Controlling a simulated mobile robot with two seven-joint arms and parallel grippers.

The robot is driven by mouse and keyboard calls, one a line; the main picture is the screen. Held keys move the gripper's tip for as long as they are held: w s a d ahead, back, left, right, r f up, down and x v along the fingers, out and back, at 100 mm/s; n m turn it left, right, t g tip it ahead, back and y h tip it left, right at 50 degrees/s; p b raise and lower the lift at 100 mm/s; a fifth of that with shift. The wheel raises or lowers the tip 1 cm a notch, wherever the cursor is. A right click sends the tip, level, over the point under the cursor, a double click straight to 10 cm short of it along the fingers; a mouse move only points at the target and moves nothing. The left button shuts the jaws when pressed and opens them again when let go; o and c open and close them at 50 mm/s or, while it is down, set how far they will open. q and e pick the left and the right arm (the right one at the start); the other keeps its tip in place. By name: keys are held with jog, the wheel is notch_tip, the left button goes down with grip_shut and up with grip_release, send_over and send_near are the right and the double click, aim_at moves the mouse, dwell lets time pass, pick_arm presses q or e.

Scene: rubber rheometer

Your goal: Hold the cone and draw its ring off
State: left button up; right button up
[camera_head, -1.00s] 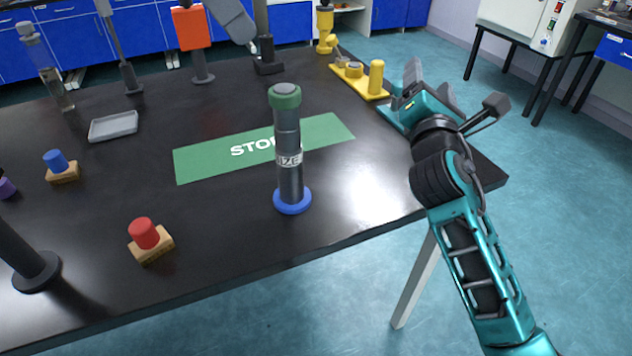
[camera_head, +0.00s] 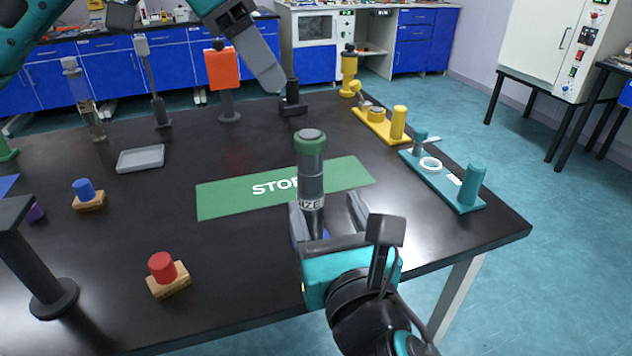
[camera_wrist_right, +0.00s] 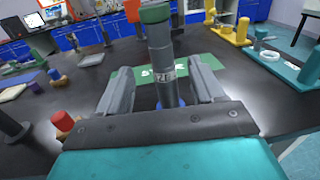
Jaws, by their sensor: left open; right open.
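The cone is the tall grey column (camera_head: 311,170) standing upright on the black table, with a SIZE label around its lower part. Its ring, a green collar (camera_head: 309,144), sits near the top. Its blue foot is mostly hidden behind my right gripper (camera_head: 326,208). That gripper is open, low down, with a finger to each side of the column in the picture. The wrist view also shows the column (camera_wrist_right: 163,65) between the open fingers (camera_wrist_right: 160,75); I cannot tell whether they touch it. My left gripper (camera_head: 264,68) is open and empty, raised over the table's back.
A green STOP mat (camera_head: 225,198) lies behind the column. A teal fixture (camera_head: 442,184) and a yellow fixture (camera_head: 380,125) stand to the right. A red peg block (camera_head: 166,275), a blue peg block (camera_head: 88,195) and a grey tray (camera_head: 140,159) lie to the left.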

jog(key=x, duration=1)
jog(key=shift+c, duration=0.4)
jog(key=c, duration=1)
pick_arm(q)
jog(key=o, duration=0.6)
jog(key=shift+s+d+r+n+y, duration=0.15)
jog(key=shift+d+r+y, duration=0.2)
jog(key=shift+r, duration=0.15)
jog(key=shift+s+d+r+n+y, duration=0.1)
jog(key=shift+d+r+n+y, duration=0.05)
jog(key=shift+d+r+y, duration=0.25)
send_over(308, 133)
jog(key=s+a, duration=0.1)
jog(key=a, duration=0.1)
notch_tip(308, 133, down, 6)
jog(key=shift+x, duration=2.6)
